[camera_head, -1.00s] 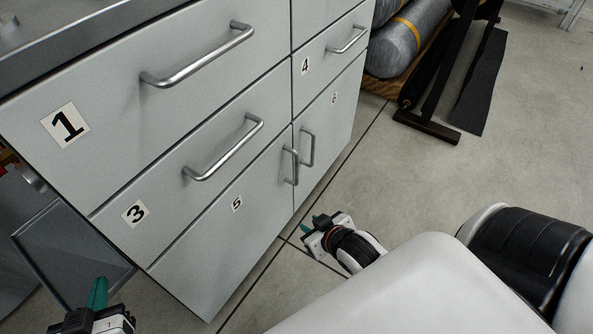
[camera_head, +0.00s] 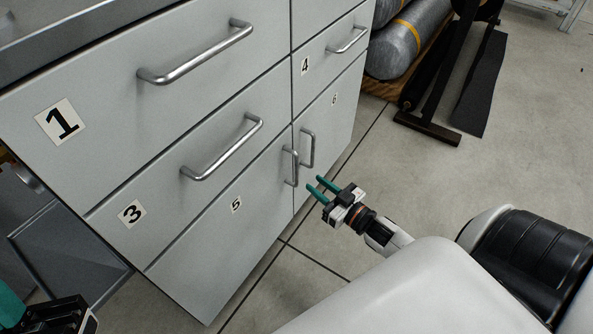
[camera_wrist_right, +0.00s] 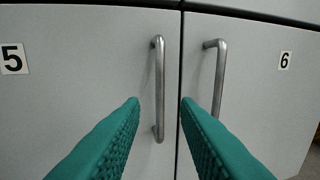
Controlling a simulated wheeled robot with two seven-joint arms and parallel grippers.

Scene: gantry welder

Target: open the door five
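Door five (camera_head: 225,235) is the grey lower-left door of the cabinet, marked with a "5" label, and it is shut. It also shows at the left in the right wrist view (camera_wrist_right: 85,90). Its vertical metal handle (camera_head: 291,166) is at its right edge; in the right wrist view the handle (camera_wrist_right: 159,90) stands ahead, between the directions of the two fingers. My right gripper (camera_head: 315,184) is open and empty, with its green fingers pointing at the handle from a short distance. My left gripper (camera_head: 12,305) is partly cut off at the lower left corner; its opening cannot be made out.
Door six (camera_head: 335,125), with its own handle (camera_head: 308,149), is right beside door five. Drawers one (camera_head: 110,90), three (camera_head: 160,205) and four (camera_head: 320,65) are above, all shut. Grey cylinders (camera_head: 400,45) and a dark stand (camera_head: 430,125) are beyond.

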